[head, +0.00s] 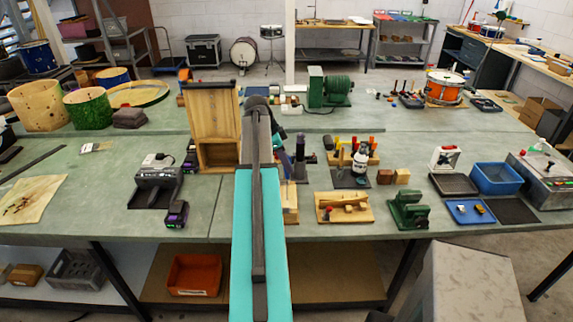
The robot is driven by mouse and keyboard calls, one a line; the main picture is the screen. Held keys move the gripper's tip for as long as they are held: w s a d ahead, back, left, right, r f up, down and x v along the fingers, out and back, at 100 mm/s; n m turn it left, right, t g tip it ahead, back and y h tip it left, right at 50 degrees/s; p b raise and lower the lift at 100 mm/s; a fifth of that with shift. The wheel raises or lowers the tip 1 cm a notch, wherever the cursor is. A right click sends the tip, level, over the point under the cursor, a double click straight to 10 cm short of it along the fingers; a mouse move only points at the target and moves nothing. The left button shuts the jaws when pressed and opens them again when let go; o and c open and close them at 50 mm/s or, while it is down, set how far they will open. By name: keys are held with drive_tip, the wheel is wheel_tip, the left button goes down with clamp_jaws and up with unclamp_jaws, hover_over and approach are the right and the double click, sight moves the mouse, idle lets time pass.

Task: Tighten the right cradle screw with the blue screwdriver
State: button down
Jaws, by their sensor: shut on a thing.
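My arm reaches up the middle of the head view, and its wrist bends over to the right. My gripper (285,152) is small and mostly hidden behind the arm, above the bench. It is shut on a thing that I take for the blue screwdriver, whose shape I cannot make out. A light wooden cradle board (344,208) lies on the bench to the right of the arm, with a small red part at its left end. Another wooden piece (291,207) is partly hidden behind the arm. The right cradle screw is too small to tell.
A rack (352,158) with coloured handles stands behind the cradle board. A green vise (408,212) and blue trays (497,178) are at the right. A tall wooden box (212,115) and a black charger (156,183) stand left of the arm.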

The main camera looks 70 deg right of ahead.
drive_tip(key=shift+r+p, duration=0.55)
drive_tip(key=shift+r, duration=1)
